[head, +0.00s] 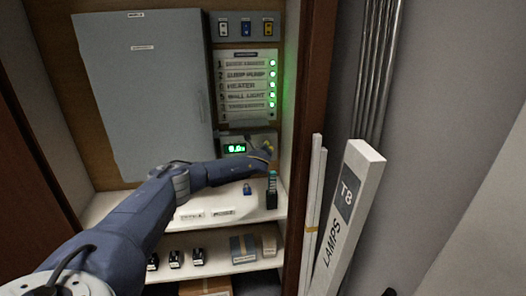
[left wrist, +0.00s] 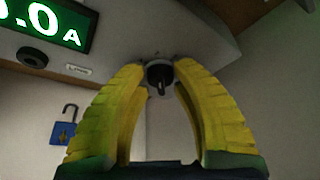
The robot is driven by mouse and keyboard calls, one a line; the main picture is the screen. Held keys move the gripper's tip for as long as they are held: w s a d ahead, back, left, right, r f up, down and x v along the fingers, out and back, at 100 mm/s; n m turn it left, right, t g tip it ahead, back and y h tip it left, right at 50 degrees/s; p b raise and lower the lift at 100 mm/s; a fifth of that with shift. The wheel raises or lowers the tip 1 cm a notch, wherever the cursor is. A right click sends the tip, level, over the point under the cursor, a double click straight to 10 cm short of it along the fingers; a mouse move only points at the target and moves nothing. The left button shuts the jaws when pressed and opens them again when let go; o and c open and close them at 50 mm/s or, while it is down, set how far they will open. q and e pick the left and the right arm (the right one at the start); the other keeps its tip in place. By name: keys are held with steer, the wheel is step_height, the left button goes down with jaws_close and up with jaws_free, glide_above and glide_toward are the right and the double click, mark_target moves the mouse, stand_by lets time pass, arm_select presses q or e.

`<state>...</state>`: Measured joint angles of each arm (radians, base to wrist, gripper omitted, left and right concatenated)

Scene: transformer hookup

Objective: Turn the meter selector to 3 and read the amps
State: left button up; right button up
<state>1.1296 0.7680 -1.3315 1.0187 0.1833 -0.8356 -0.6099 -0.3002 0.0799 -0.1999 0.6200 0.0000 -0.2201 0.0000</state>
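The meter (head: 250,138) sits in the cabinet below the labelled list, with a lit green display (head: 234,149). In the left wrist view the display (left wrist: 45,20) is cut off at the left; a ".0 A" shows. The dark selector knob (left wrist: 159,75) is on the meter's underside or front face, with a pointer hanging downward; its position numbers cannot be read. My left gripper (left wrist: 159,68) has its yellow fingers apart on either side of the knob, with gaps visible. In the head view my left gripper (head: 267,152) is at the meter's right side, hiding the knob.
A list panel (head: 245,85) with several green lights is above the meter. A grey box door (head: 140,90) is at left. A blue padlock (head: 247,190) and a black handheld tool (head: 272,190) are near the shelf. A white lamp carton (head: 345,205) stands outside, right.

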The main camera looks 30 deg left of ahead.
arm_select(q)
jaws_close()
stand_by(0.4)
steer(key=m, duration=0.1)
steer(key=m+g+y, duration=0.1)
steer(key=shift+w+d+r+m+g, duration=0.1)
steer(key=shift+d+m+g, duration=0.05)
steer(key=shift+m+g, duration=0.15)
steer(key=shift+w+m+g+y, duration=0.1)
steer(key=shift+m+g+y, duration=0.55)
steer(key=shift+m, duration=0.65)
steer(key=o, duration=0.6)
jaws_free()
steer(key=shift+d, duration=0.1)
